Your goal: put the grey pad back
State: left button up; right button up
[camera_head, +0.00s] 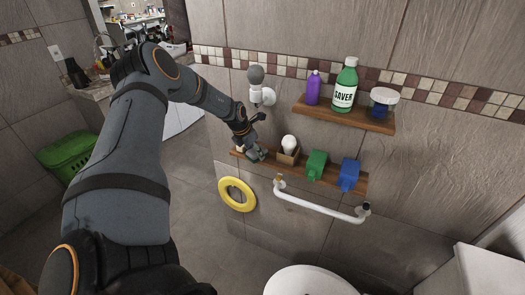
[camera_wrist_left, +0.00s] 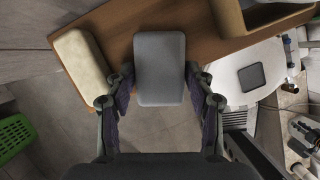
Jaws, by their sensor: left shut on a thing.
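The grey pad (camera_wrist_left: 160,66) is a rounded flat block in the left wrist view. It lies between the two fingers of my left gripper (camera_wrist_left: 160,82), which is shut on its sides. The brown lower shelf (camera_wrist_left: 115,38) shows behind the pad; I cannot tell whether the pad touches it. In the head view my left gripper (camera_head: 254,152) is at the left end of the lower shelf (camera_head: 325,178), and the pad is mostly hidden by it. A cream block (camera_wrist_left: 82,62) lies on the shelf just left of the pad.
A white rail (camera_head: 320,206) and yellow ring (camera_head: 237,194) are below. The upper shelf (camera_head: 345,117) holds several containers.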

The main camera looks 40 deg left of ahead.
aim_at(262, 147)
pick_arm(q)
jog(key=shift+w+d+b, duration=0.2)
jog(key=shift+w+b, duration=0.35)
jog(key=shift+w, duration=1.4)
jog(key=shift+r+p, duration=0.15)
jog(key=shift+p, duration=0.65)
jog(key=shift+w+f, duration=0.1)
jog(key=shift+f, duration=0.1)
jog(key=shift+s+f+b, duration=0.15)
jog(key=shift+s+b, duration=0.05)
jog(key=shift+b, duration=0.25)
jog(key=o, duration=0.7)
jog(key=shift+w, duration=0.1)
jog(key=shift+o, duration=0.2)
